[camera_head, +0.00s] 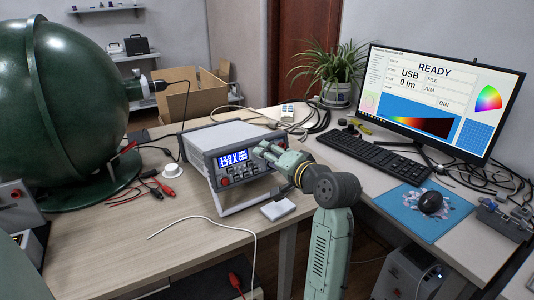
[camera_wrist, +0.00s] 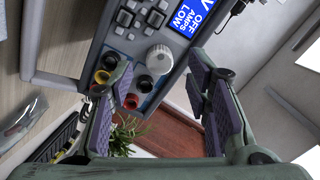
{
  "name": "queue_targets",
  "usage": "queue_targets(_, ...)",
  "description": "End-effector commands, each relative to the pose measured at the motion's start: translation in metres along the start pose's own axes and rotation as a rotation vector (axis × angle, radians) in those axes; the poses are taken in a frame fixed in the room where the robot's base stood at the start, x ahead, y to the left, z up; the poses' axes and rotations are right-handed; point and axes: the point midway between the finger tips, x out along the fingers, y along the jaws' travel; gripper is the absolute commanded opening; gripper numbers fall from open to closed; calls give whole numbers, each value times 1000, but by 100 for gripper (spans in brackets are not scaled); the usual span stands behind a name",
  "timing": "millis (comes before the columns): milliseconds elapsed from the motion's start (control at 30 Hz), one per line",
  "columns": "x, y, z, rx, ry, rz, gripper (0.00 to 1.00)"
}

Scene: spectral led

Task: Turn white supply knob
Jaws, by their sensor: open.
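The white knob (camera_wrist: 159,59) sits on the front panel of the power supply (camera_head: 218,150), beside the blue display and several dark buttons. In the head view my arm covers that part of the panel and I cannot make the knob out. The supply's display (camera_head: 232,158) is lit; in the wrist view the display (camera_wrist: 195,15) reads "OFF", "AMPS" and "LOW". My gripper (camera_wrist: 155,105) is open and empty in front of the panel. The knob shows between its two fingers, apart from them as far as I can tell.
Yellow, black and red terminals (camera_wrist: 130,101) lie beside the knob, close to one finger. A small white box (camera_head: 278,209) lies in front of the supply. A white cable (camera_head: 215,222) crosses the desk. A large green sphere (camera_head: 65,100) stands left; a monitor (camera_head: 440,95) and keyboard (camera_head: 369,151) are right.

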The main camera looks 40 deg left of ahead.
Motion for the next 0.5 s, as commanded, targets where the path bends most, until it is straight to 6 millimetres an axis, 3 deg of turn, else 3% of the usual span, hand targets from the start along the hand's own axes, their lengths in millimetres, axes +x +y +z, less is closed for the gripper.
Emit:
queue_targets(200, 18, 0, 0, 0, 1, 0, 44)
queue_targets(500, 20, 0, 0, -1, 1, 0, 44)
